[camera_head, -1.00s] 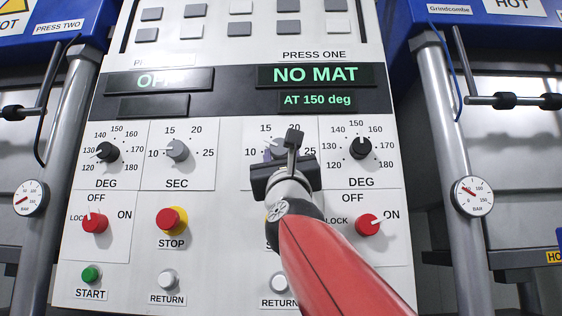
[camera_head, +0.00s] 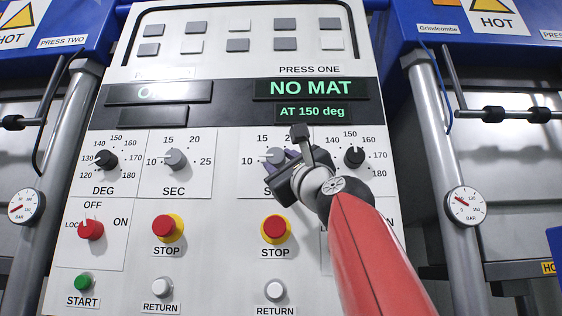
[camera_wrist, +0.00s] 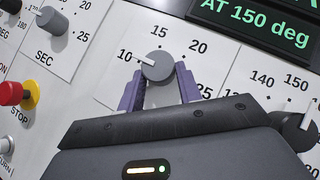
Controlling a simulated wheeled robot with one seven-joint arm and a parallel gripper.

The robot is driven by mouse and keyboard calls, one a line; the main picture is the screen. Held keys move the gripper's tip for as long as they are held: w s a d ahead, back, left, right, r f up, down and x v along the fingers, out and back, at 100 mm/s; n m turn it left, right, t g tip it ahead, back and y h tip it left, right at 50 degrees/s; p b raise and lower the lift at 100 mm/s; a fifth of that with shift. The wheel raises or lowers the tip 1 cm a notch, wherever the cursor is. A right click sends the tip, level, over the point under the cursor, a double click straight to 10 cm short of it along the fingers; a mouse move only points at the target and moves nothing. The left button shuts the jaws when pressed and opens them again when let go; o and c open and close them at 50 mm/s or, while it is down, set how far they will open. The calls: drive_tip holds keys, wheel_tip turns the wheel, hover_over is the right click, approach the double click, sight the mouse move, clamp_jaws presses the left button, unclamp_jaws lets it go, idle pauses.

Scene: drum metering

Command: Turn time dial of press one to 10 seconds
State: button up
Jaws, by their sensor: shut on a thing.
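The SEC time dial of press one is a grey round knob with a white pointer mark. It shows in the head view (camera_head: 275,156), partly hidden by my gripper, and clearly in the wrist view (camera_wrist: 158,66). Its scale carries 10, 15, 20 and 25. The white pointer points left, at or very near the 10. My gripper (camera_wrist: 160,75) has its purple fingers on both sides of the knob, shut on it. In the head view my gripper (camera_head: 286,160) is tilted, and the arm comes in from the lower right.
Press one's display (camera_head: 312,88) reads NO MAT, AT 150 deg. The DEG dial (camera_head: 354,157) is close to the right of my gripper. The red STOP button (camera_head: 275,228) is below. Press two's SEC dial (camera_head: 175,159) is to the left.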

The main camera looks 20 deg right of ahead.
drive_tip(key=shift+f, duration=0.1)
drive_tip(key=o, duration=1)
drive_tip(key=shift+b+v, duration=2.6)
drive_tip(key=shift+v, duration=1.3)
